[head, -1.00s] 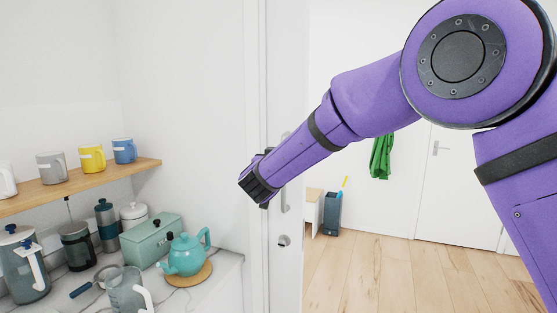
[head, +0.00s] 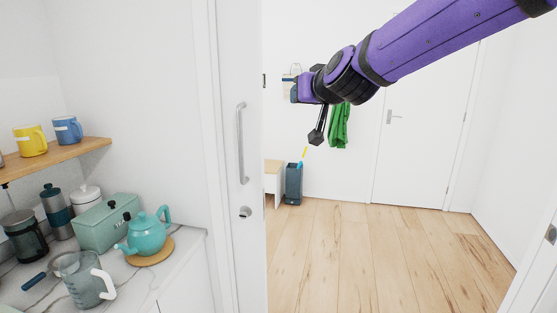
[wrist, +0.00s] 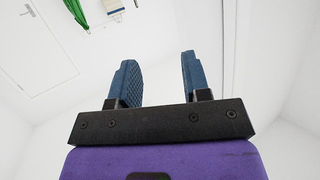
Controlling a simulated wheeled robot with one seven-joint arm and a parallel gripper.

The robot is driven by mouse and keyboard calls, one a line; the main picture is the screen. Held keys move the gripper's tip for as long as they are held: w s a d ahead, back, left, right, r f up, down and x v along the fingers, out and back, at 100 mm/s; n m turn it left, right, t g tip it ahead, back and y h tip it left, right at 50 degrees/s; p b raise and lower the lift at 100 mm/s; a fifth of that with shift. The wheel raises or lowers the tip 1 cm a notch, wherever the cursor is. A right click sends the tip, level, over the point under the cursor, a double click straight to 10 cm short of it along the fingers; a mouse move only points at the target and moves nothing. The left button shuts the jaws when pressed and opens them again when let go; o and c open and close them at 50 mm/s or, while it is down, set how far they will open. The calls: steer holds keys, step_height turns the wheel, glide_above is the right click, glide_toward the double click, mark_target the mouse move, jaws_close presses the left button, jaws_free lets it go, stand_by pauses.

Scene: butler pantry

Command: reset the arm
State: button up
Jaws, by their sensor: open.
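My gripper (wrist: 158,62) shows in the wrist view with its two blue ridged fingers apart and nothing between them. In the head view my gripper (head: 297,90) is at the end of my purple arm, raised in the air at upper middle. It appears in front of the far white wall, right of the white sliding door's edge. It looks clear of every surface. The arm reaches in from the upper right.
A white door with a handle (head: 240,145) stands left of my gripper. At left, a counter holds a teal teapot (head: 147,235), a green box (head: 103,225) and a glass jug (head: 82,280). A green cloth (head: 339,126) hangs behind. The wooden floor (head: 390,255) is clear.

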steer(key=s+d+f+m+g+h, duration=0.1)
steer(key=s+d+f+g, duration=0.2)
steer(key=s+d, duration=0.5)
steer(key=s+d+f+m+g+h, duration=0.1)
steer(key=s+d+f+g+h, duration=0.1)
steer(key=s+d, duration=0.6)
steer(key=s+d+f+g+h, duration=0.2)
steer(key=s+d+f, duration=0.4)
steer(key=s, duration=1.2)
steer(key=shift+s+d+m+g, duration=0.25)
steer(key=shift+d+m+g, duration=0.15)
steer(key=shift+d+g, duration=0.6)
steer(key=shift+d, duration=0.1)
